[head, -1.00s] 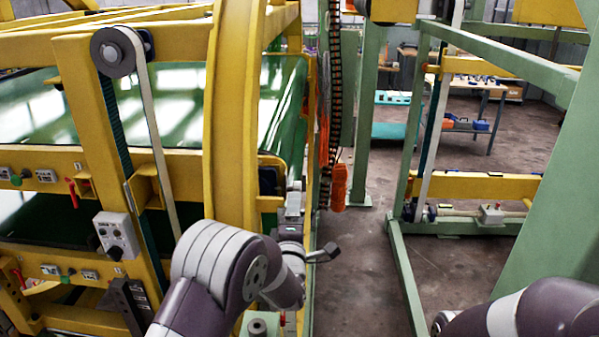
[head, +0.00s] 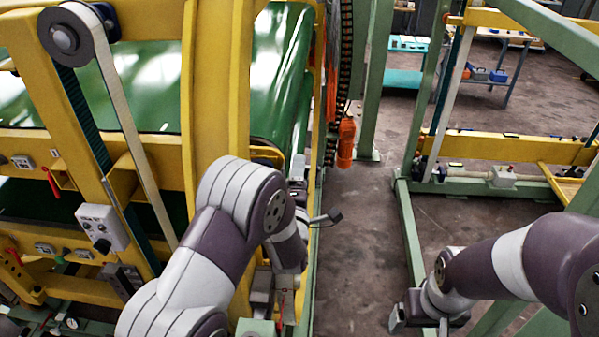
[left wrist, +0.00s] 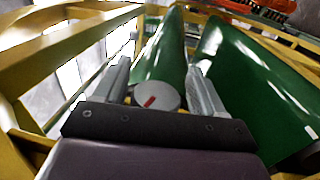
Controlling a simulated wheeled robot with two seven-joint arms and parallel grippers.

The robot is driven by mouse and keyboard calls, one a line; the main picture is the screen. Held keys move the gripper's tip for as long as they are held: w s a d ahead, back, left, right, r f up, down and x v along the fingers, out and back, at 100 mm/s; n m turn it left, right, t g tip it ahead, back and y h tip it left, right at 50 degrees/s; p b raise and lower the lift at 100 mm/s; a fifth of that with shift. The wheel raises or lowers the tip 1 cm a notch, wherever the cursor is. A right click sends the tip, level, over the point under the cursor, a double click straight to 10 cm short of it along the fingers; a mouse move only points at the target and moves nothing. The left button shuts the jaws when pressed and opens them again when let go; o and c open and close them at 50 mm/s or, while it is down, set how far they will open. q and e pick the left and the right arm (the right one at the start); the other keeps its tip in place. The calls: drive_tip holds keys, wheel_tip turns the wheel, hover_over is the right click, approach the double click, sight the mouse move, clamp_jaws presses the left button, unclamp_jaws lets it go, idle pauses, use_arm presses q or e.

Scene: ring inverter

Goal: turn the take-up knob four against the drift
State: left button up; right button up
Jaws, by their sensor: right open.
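A pale round knob (left wrist: 158,97) with a red mark shows in the left wrist view, in front of the end of a green roller. No number on it can be read. My left gripper (left wrist: 158,68) is open, with one grey finger on each side of the knob in that picture. I cannot tell whether the fingers touch it. In the head view my left arm hides most of this place. My right gripper (head: 420,316) is open and empty, low over the floor at the right.
A yellow frame (head: 215,90) with a green belt (head: 150,85) stands at the left. A grey control box (head: 103,228) and belt pulley (head: 72,38) are on it. An orange cylinder (head: 346,142) hangs beside the aisle. A green frame (head: 408,225) stands at the right, with bare floor between.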

use_arm(q)
drive_tip(key=shift+s+r, duration=0.15)
drive_tip(key=shift+s, duration=0.15)
drive_tip(key=c, duration=1)
drive_tip(key=shift+o, duration=0.2)
use_arm(e)
drive_tip(key=shift+s+r, duration=0.1)
drive_tip(key=shift+s, duration=0.2)
use_arm(q)
drive_tip(key=shift+g, duration=0.3)
drive_tip(key=shift+g, duration=0.6)
drive_tip(key=shift+g+p, duration=0.45)
drive_tip(key=shift+g, duration=0.65)
drive_tip(key=shift+f+g+p, duration=0.25)
drive_tip(key=shift+g+p, duration=0.2)
drive_tip(key=shift+g, duration=0.25)
drive_tip(key=shift+f+g+p, duration=0.2)
drive_tip(key=shift+g+p, duration=0.2)
drive_tip(key=shift+g, duration=0.3)
use_arm(e)
drive_tip(key=shift+r, duration=1.25)
use_arm(q)
drive_tip(key=shift+s+f, duration=0.1)
drive_tip(key=o, duration=1)
drive_tip(key=shift+c, duration=0.2)
